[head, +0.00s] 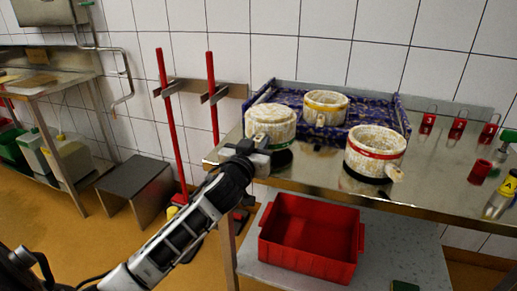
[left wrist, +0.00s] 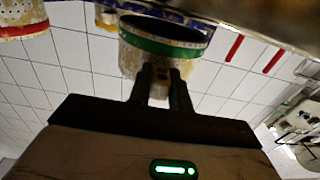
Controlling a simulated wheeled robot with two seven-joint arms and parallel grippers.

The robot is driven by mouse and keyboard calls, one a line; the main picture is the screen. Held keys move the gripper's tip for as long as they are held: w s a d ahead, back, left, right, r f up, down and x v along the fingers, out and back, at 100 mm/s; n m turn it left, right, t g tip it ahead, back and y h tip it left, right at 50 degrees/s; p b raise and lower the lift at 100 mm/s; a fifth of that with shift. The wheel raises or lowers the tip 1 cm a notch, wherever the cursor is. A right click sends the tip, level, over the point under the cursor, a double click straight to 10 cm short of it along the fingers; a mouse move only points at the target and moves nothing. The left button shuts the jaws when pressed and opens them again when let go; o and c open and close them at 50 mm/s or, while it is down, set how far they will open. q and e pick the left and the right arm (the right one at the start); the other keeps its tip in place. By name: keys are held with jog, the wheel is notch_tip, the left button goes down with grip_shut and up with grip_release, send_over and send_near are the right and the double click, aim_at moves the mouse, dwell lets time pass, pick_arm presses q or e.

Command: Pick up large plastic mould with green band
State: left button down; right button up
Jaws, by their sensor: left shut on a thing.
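The whitish, mottled plastic mould with the green band (head: 270,122) is at the left front of the steel table in the head view. In the left wrist view, its green band (left wrist: 160,47) shows clearly around the end with the dark round face. My left gripper (head: 252,152) reaches it from the front left. In the left wrist view, the two fingers (left wrist: 162,78) are shut on the mould's small projecting part. Whether the mould touches the table is hard to tell. My right gripper is not in view.
A red-banded mould (head: 376,150) stands to the right and a yellow-banded mould (head: 325,106) behind, near the blue patterned tray (head: 284,96). Red clips (head: 458,127), a red cup (head: 479,172) and a bottle (head: 500,194) are farther right. A red crate (head: 309,238) sits on the lower shelf.

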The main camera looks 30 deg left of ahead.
pick_arm(q)
jog(key=s+d+r+p, duration=0.1)
jog(key=s+d+r, duration=0.6)
jog(key=s+r, duration=0.3)
jog(key=shift+r+p+v, duration=0.2)
jog(key=shift+p+v, duration=0.1)
jog(key=shift+v, duration=0.7)
